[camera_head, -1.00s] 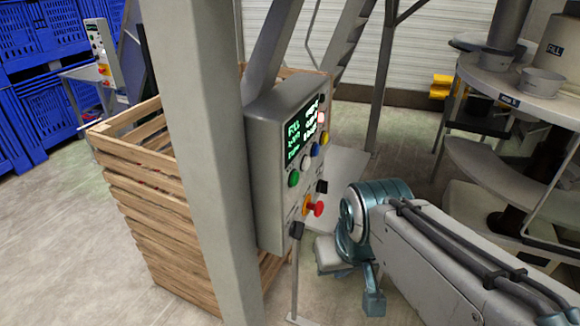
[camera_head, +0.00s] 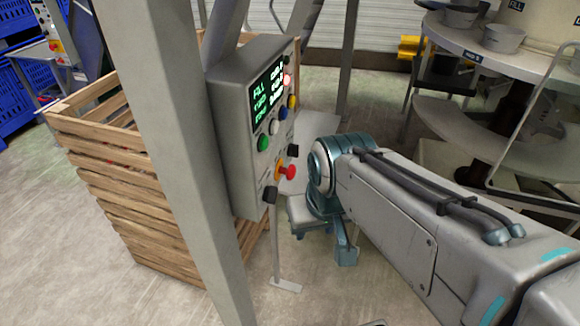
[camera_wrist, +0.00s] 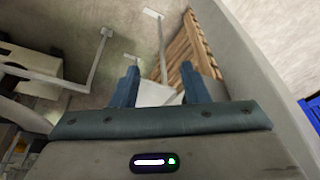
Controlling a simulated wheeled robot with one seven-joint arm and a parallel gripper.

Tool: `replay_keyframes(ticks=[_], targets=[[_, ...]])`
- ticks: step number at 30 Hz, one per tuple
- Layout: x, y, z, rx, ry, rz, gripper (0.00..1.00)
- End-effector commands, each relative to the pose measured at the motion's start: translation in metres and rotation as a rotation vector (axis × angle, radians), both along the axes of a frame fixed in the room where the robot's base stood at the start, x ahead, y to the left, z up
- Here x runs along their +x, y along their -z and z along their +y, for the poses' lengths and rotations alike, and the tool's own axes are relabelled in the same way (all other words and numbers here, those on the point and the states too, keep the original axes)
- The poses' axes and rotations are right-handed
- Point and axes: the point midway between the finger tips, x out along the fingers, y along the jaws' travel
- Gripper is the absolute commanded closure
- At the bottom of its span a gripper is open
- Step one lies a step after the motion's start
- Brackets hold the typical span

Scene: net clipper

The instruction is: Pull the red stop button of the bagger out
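The red stop button (camera_head: 288,172) sticks out from a yellow base low on the front of a grey control box (camera_head: 236,130). The box has a lit green-text screen and several coloured buttons above the red one. My gripper (camera_head: 345,248) hangs below and to the right of the red button, apart from it, partly hidden by my arm. In the wrist view my gripper (camera_wrist: 158,76) has its two dark blue fingers spread with a gap between them and nothing held. The red button does not show in the wrist view.
A grey post (camera_head: 170,130) stands left of the control box, with a slatted wooden crate (camera_head: 130,190) behind it. A thin stand (camera_head: 277,250) rises from the floor under the box. Round tiered machinery (camera_head: 510,60) stands at the right. Another panel (camera_head: 48,25) is at the far left.

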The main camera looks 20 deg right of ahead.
Motion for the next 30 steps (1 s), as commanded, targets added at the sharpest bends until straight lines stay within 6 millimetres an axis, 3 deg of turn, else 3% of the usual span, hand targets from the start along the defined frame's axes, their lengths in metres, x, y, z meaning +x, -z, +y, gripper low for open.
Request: replay_keyframes(ticks=[2,11,19,25,30], targets=[[0.002,0.006,0.0,0.042,0.05,0.058,0.4],[0.017,0.037,0.007,0.4,0.394,0.407,0.4],[0.056,0.049,0.001,0.822,0.709,0.656,0.4],[0.096,0.056,-0.027,1.184,0.918,0.769,0.4],[0.128,0.063,-0.071,1.508,1.068,0.803,0.4]])
